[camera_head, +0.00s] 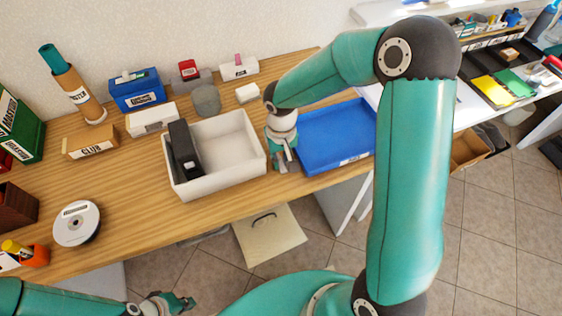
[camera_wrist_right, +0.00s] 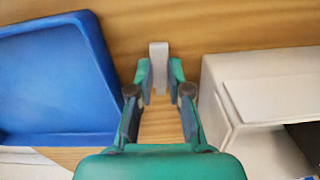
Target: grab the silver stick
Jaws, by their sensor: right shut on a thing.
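The silver stick (camera_wrist_right: 158,66) is a short grey bar standing between the fingertips of my right gripper (camera_wrist_right: 158,82) in the right wrist view. The fingers press on it from both sides. In the head view my right gripper (camera_head: 283,155) points down at the table between the white bin and the blue tray. The stick is hard to make out there. My left gripper (camera_head: 182,302) is low at the bottom of the head view, in front of the table and away from the stick. Its finger opening is not clear.
The white bin (camera_head: 238,178) with a black object (camera_head: 183,148) in it stands left of my right gripper. The blue tray (camera_head: 335,128) lies to its right. Boxes and a grey round object (camera_head: 206,100) stand behind. A disc stack (camera_head: 77,223) is at the left.

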